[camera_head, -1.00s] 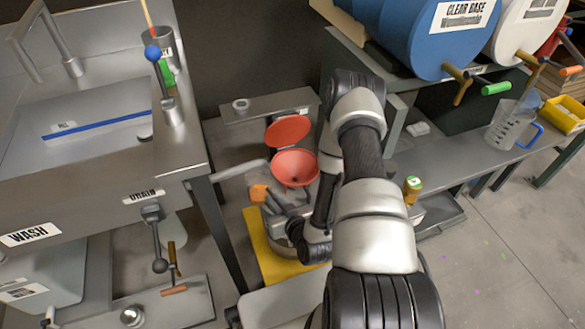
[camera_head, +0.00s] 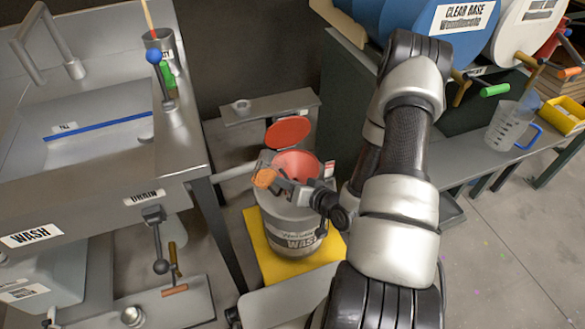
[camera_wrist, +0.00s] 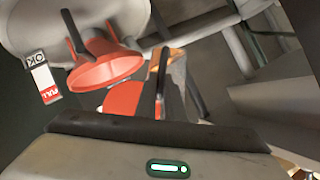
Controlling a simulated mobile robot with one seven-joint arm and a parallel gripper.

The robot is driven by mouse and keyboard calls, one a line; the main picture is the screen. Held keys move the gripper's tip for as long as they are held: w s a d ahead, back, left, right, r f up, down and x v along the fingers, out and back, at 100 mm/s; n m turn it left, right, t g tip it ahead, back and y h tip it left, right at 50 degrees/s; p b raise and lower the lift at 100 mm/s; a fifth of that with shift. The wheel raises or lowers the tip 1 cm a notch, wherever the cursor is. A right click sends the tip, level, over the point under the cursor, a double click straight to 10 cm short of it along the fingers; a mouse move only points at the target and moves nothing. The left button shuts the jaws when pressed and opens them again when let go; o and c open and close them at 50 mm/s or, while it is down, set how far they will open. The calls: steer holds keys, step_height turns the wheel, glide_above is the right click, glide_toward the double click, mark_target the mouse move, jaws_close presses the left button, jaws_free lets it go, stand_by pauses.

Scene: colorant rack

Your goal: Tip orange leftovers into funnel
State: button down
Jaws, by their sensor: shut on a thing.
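The red funnel (camera_head: 297,163) sits in the top of a grey drum (camera_head: 270,215) with a WASH label, its red lid (camera_head: 288,131) raised behind it. My gripper (camera_head: 284,187) is shut on a small container with orange in it (camera_head: 264,177), at the funnel's front left edge. The container appears tilted; its clear walls are hard to make out. In the wrist view the funnel (camera_wrist: 105,72) and lid (camera_wrist: 123,98) show, with the orange (camera_wrist: 154,66) beside the funnel. I cannot tell whether any orange is running out.
The drum stands on a yellow mat (camera_head: 255,240). The steel wash sink (camera_head: 90,170) is close on the left. A bench (camera_head: 480,150) with drums, a clear jug (camera_head: 508,125) and a yellow tray (camera_head: 565,113) is on the right. An OK/FULL gauge (camera_wrist: 42,77) is on the drum.

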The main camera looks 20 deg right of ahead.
steer(key=shift+w+d+r, duration=0.1)
steer(key=shift+d+r, duration=0.2)
steer(key=shift+f+m+y, duration=0.3)
steer(key=shift+m, duration=0.1)
steer(key=shift+d+f+m+y, duration=0.35)
steer(key=shift+f+m+y, duration=0.2)
steer(key=shift+m+y, duration=0.3)
stand_by(0.5)
steer(key=shift+w+d+r+m+y, duration=0.1)
steer(key=shift+d+r+m+y, duration=0.05)
steer(key=shift+r+m+y, duration=0.35)
stand_by(0.6)
steer(key=shift+w+d+f+m+y+b, duration=0.1)
steer(key=shift+d+f+m+y+b, duration=0.1)
steer(key=shift+f+m+y+b, duration=0.3)
stand_by(1.1)
steer(key=shift+w+d+r+m+y, duration=0.1)
steer(key=shift+d+r+m+y, duration=0.1)
steer(key=shift+d+m, duration=0.2)
steer(key=shift+w+d+r+m+y, duration=0.15)
steer(key=shift+d+m, duration=0.1)
steer(key=shift+d, duration=0.15)
stand_by(1.6)
steer(key=shift+d+m+t, duration=0.15)
steer(key=shift+m+t, duration=0.15)
stand_by(0.5)
